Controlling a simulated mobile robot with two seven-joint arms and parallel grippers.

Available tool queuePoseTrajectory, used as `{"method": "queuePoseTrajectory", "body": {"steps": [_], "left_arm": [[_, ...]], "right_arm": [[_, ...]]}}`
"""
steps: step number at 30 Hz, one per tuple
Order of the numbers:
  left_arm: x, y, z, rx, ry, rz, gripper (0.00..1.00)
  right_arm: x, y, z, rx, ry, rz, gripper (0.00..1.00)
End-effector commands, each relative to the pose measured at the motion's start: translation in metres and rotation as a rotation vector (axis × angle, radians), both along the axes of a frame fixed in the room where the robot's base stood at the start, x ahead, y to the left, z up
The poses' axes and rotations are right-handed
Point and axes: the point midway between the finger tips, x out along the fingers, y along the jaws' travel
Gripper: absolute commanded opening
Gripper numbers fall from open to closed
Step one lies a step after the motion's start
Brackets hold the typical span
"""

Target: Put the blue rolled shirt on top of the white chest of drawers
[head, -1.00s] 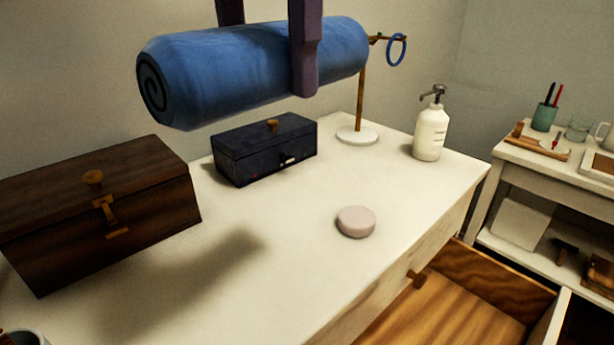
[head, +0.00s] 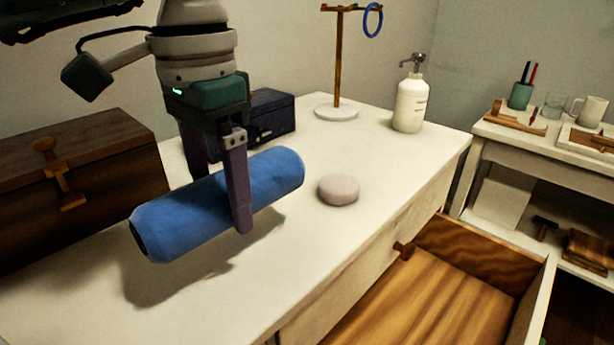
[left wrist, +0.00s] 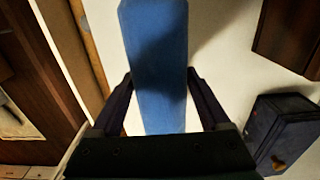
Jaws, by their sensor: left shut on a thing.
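The blue rolled shirt (head: 272,182) is held lengthwise across my left gripper (head: 222,205), whose fingers are shut around its middle. The shirt is just above the top of the white chest of drawers (head: 300,228), with its shadow on the surface below; whether it touches is hard to tell. In the left wrist view the shirt (left wrist: 158,60) runs between the two fingers (left wrist: 160,95). My right gripper is in neither view.
A brown wooden box (head: 95,175) stands left of the shirt and a dark blue box (head: 270,116) behind it. A pink round soap (head: 338,190) lies to the right. A stand (head: 337,110) and a pump bottle (head: 410,105) are at the back. An open drawer (head: 420,300) juts out in front.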

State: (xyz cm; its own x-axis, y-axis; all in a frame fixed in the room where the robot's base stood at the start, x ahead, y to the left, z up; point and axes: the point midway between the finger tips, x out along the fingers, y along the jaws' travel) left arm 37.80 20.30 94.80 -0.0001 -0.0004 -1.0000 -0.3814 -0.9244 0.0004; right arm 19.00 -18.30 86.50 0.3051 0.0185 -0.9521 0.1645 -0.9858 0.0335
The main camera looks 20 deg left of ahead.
Motion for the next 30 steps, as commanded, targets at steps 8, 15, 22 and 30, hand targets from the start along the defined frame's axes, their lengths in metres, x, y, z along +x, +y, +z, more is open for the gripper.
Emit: {"method": "queuePoseTrajectory", "body": {"steps": [8, 15, 22, 30], "left_arm": [[-0.001, -0.001, -0.032, -0.001, 0.003, 0.000, 0.13], [0.000, 0.000, -0.045, 0.001, -0.001, -0.001, 0.13], [0.000, 0.000, -0.049, 0.001, -0.002, -0.001, 0.13], [0.000, 0.000, -0.048, 0.001, 0.000, -0.001, 1.00]], "right_arm": [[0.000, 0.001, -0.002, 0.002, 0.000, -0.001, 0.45], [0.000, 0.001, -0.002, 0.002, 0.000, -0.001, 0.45], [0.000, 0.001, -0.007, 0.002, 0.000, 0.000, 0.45], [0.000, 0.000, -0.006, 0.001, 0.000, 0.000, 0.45]]}}
